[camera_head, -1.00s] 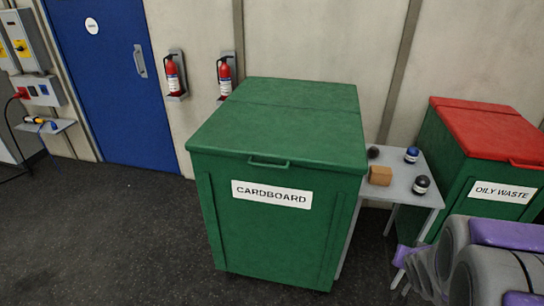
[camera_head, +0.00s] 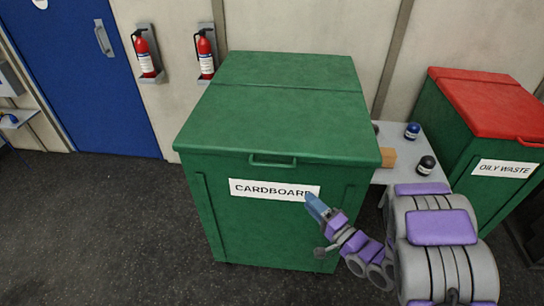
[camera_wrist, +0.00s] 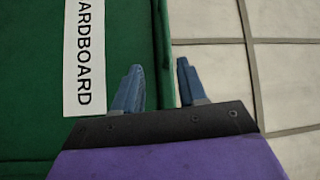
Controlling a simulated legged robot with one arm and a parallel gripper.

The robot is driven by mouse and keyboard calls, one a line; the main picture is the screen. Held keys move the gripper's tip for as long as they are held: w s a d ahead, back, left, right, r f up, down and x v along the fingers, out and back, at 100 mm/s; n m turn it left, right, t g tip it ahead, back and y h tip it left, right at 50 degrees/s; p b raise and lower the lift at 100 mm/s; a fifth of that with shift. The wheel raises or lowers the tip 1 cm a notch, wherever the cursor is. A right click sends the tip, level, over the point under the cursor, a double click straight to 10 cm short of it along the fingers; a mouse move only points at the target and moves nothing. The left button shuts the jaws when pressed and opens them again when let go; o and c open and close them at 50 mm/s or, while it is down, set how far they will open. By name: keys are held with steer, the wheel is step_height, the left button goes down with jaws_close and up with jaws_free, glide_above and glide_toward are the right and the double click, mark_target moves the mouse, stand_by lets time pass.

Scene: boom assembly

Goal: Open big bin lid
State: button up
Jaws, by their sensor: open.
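The big green bin (camera_head: 265,225) stands in the middle of the head view, with a white CARDBOARD label (camera_head: 262,189) on its front. Its green lid (camera_head: 280,118) is closed, and a small green handle (camera_head: 273,161) sits at the lid's front edge. My gripper (camera_head: 314,205) is in front of the label's right end, below and to the right of the handle. In the wrist view my gripper (camera_wrist: 158,85) is open and empty, its blue fingers apart beside the bin's front. The handle is not seen in the wrist view.
A grey table (camera_head: 409,142) with a brown block (camera_head: 389,158) and small jars stands right of the bin. Beyond it is a red-lidded OILY WASTE bin (camera_head: 490,110). Two fire extinguishers (camera_head: 146,55) hang on the wall behind. The floor (camera_head: 110,220) at left is clear.

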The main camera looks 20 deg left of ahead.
mark_target(273, 166)
steer(key=shift+y, duration=0.3)
steer(key=x, duration=0.6)
steer(key=b+x, duration=0.1)
steer(key=x, duration=0.5)
steer(key=b+x, duration=0.1)
steer(key=x, duration=0.4)
steer(key=shift+a+r, duration=0.15)
steer(key=shift+a, duration=0.35)
steer(key=shift+a, duration=0.15)
steer(key=shift+s, duration=0.1)
jaws_close()
